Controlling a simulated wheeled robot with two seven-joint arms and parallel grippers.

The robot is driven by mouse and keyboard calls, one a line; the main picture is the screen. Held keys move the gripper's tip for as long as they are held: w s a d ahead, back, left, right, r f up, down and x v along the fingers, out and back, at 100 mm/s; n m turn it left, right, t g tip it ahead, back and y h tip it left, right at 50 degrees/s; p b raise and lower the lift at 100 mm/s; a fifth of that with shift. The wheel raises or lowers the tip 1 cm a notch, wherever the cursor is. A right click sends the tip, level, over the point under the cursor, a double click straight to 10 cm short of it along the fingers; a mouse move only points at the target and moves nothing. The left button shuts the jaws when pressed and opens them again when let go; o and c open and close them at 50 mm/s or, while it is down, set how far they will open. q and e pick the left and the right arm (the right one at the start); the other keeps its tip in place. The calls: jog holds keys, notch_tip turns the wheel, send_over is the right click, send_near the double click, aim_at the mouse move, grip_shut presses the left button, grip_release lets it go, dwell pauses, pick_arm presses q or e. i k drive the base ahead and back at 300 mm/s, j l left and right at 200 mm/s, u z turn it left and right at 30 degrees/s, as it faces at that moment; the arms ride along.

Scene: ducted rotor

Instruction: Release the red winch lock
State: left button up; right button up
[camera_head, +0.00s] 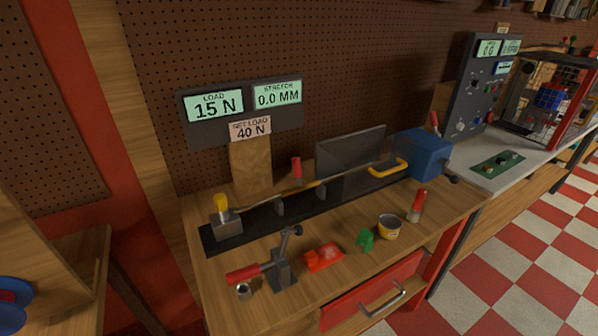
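A blue box-shaped unit (420,152), which looks like the winch, sits at the right end of a long black rail (262,217). A small upright red-tipped lever (435,120) stands at its back right; it may be the winch lock, but its base is hidden behind the blue unit. A dark knob (452,180) sticks out at the unit's lower right. A yellow hook (390,170) lies at the unit's left, in line with a thin rod along the rail. Neither of my grippers is in view.
Displays read load 15 N (215,105) and stretch 0.0 mm (277,95); a label says set load 40 N (250,128). A red-handled clamp (283,268), red block (323,257), green piece (366,240), tin (389,228) and red-capped tube (417,206) stand along the bench front.

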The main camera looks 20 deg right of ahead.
aim_at(434, 121)
jog(key=z, duration=1.6)
jog(key=l, duration=0.15)
